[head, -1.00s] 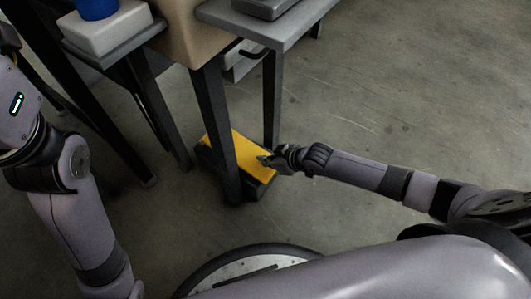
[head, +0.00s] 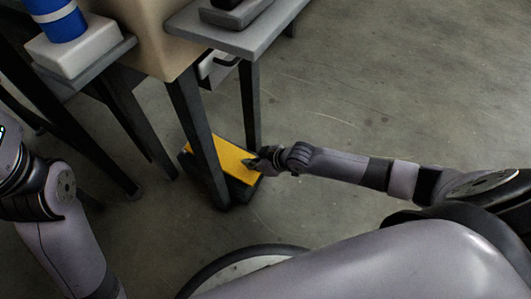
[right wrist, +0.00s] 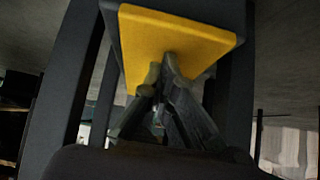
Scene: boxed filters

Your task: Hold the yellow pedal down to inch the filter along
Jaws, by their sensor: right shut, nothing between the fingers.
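The yellow pedal (head: 229,155) sits in a dark base on the floor, partly behind a dark table leg. My right gripper (head: 250,163) is shut and empty, with its fingertips at the near right part of the pedal's top. In the right wrist view the fingertips (right wrist: 168,62) meet over the yellow pedal face (right wrist: 150,35) and appear to touch it. A blue cylinder with a white band (head: 58,18), likely the filter, stands on a white block at top left. My left arm shows at the left edge, but its gripper is out of view.
The white block (head: 75,48) rests on a grey shelf beside a tan box-like body (head: 150,40). A grey table (head: 235,35) with a dark object on it stands above the pedal. Dark legs flank the pedal. The floor to the right is clear.

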